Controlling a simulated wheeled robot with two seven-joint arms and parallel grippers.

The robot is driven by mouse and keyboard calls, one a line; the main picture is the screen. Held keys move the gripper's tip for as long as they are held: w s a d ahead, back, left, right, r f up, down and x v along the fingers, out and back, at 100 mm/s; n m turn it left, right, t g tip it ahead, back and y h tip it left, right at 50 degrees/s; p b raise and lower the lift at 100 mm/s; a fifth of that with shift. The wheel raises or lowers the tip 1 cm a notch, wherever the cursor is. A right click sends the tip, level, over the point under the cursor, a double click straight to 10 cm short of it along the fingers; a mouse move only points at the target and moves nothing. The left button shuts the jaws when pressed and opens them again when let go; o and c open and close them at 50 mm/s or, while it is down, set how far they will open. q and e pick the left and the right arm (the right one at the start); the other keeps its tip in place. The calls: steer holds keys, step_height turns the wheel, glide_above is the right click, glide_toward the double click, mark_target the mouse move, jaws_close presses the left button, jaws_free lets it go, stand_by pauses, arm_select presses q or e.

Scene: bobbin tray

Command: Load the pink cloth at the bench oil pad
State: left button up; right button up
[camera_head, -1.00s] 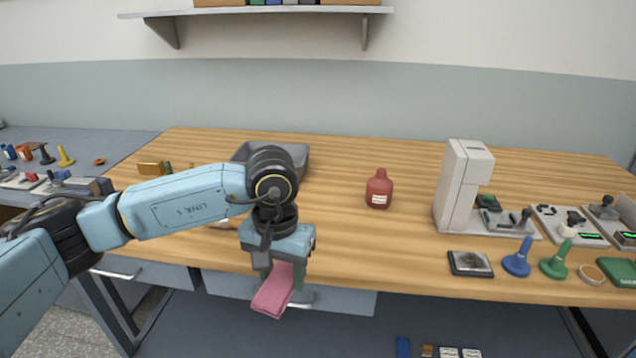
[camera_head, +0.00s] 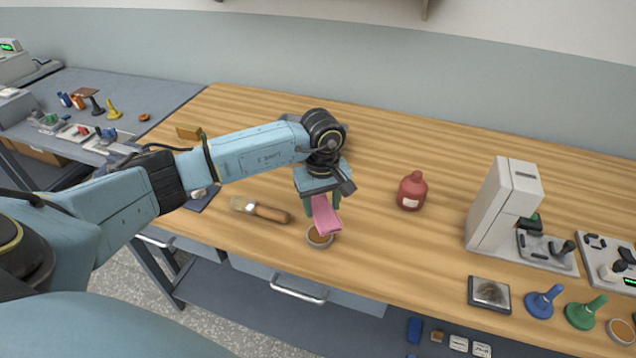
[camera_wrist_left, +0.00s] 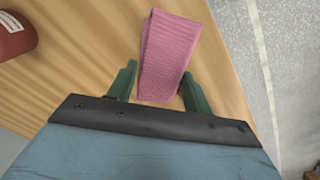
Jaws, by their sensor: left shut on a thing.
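My left gripper (camera_head: 322,203) is shut on the folded pink cloth (camera_head: 325,216) and holds it over the front part of the wooden bench. The cloth hangs from the jaws, its lower end at a small round dish with brown filling (camera_head: 318,240), partly covering it in the head view. I cannot tell whether they touch. In the left wrist view the pink cloth (camera_wrist_left: 168,45) sticks out between the green fingers, and the dish is hidden. The dish looks like the oil pad, though no label shows. My right gripper is not in view.
A wooden-handled brush (camera_head: 262,210) lies left of the dish. A red bottle (camera_head: 412,190) stands to the right. Farther right are a white machine (camera_head: 503,205), a dark-framed square pad (camera_head: 489,293) and blue and green stampers. The bench's front edge is close to the dish.

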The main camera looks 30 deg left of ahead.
mark_target(318, 219)
arm_select(q)
steer(key=shift+a+n, duration=0.4)
steer(key=shift+a+f, duration=0.2)
steer(key=shift+f, duration=0.1)
steer(key=shift+f+b, duration=1.2)
steer(key=shift+f, duration=1.1)
steer(key=shift+f+b, duration=0.3)
steer(key=shift+f, duration=0.25)
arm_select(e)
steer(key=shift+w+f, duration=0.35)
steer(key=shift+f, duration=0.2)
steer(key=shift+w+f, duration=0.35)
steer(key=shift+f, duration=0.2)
arm_select(q)
steer(key=shift+f+b, duration=0.6)
steer(key=shift+b, duration=0.1)
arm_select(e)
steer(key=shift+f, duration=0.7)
arm_select(q)
steer(key=shift+r, duration=0.1)
steer(key=shift+r+p, duration=2.1)
steer(key=shift+r, duration=1.4)
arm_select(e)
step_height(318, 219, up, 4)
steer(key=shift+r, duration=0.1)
